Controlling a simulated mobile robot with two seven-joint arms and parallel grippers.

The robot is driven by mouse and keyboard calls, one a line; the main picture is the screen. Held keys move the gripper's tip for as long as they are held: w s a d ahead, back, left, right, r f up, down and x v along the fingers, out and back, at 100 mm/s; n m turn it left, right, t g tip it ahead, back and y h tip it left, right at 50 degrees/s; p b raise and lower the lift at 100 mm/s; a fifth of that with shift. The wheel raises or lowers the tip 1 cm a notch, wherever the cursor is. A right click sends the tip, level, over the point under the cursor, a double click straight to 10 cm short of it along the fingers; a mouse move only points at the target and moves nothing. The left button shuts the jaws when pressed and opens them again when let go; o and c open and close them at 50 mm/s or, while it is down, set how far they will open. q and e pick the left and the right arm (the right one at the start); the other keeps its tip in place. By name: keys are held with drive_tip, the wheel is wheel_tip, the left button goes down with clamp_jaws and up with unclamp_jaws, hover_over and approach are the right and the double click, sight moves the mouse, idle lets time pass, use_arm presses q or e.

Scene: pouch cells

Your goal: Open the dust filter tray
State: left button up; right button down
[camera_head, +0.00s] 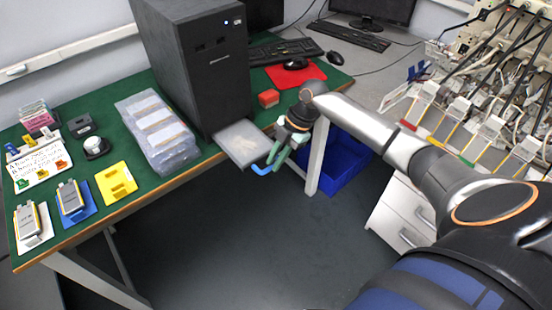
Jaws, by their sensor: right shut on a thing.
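The dust filter tray (238,141) is a pale, flat grey panel. It sticks out from the bottom front of the black computer tower (222,68) and reaches past the green table's front edge. My right gripper (262,169) is at the tray's outer right corner, with its blue and green fingers shut on the tray's edge. The contact itself is small and partly hidden by the fingers. My left gripper is not in view.
Clear plastic boxes (158,132) stand left of the tower. Pouch cells on white and blue holders and a yellow holder (116,182) lie farther left. A blue bin (338,165) stands below. Floor space in front is clear.

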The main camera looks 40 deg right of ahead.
drive_tip(key=c, duration=0.8)
unclamp_jaws()
drive_tip(key=shift+c, duration=0.2)
drive_tip(key=v, duration=1.2)
drive_tip(key=shift+d+r, duration=0.15)
drive_tip(key=shift+r, duration=0.1)
